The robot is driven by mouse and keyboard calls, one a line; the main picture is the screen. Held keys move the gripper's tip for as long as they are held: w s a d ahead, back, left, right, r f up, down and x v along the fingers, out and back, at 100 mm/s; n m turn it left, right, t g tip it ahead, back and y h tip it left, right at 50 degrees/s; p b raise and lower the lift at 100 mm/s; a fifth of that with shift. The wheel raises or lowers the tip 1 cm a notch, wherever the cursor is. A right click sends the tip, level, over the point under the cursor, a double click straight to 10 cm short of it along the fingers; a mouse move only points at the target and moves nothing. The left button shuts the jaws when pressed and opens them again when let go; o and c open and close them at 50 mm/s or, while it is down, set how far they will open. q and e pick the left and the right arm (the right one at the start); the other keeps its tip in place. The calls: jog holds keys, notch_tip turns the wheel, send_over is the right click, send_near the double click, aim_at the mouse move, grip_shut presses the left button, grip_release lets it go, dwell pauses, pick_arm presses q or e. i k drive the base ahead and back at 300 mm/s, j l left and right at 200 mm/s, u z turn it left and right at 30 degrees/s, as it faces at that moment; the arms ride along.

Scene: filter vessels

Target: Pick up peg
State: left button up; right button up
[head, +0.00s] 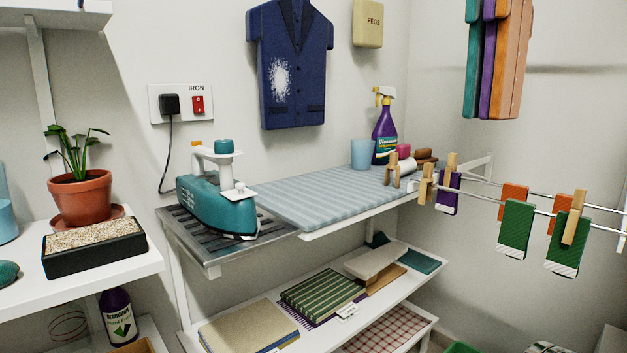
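Several wooden clothes pegs show on the right. One peg (574,217) is upright on the front rod, over a green cloth (567,252). Another peg (452,166) stands above a small purple cloth (448,196). A third peg (426,185) is at the left end of the rods. One more peg (393,168) shows at the right end of the striped ironing board (335,188); I cannot tell what it rests on. Neither of my grippers is in view.
A teal iron (218,205) sits on a metal rack (185,222) left of the board. A purple spray bottle (385,134) and a blue cup (361,154) stand at the board's back. Orange cloths (513,196) hang between the rods (535,210). Folded cloths (322,291) fill the lower shelf.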

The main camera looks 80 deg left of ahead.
aim_at(425, 192)
jog(key=k+j+u, duration=0.1)
jog(key=u, duration=1.95)
jog(key=l+u, duration=0.3)
jog(key=j, duration=0.1)
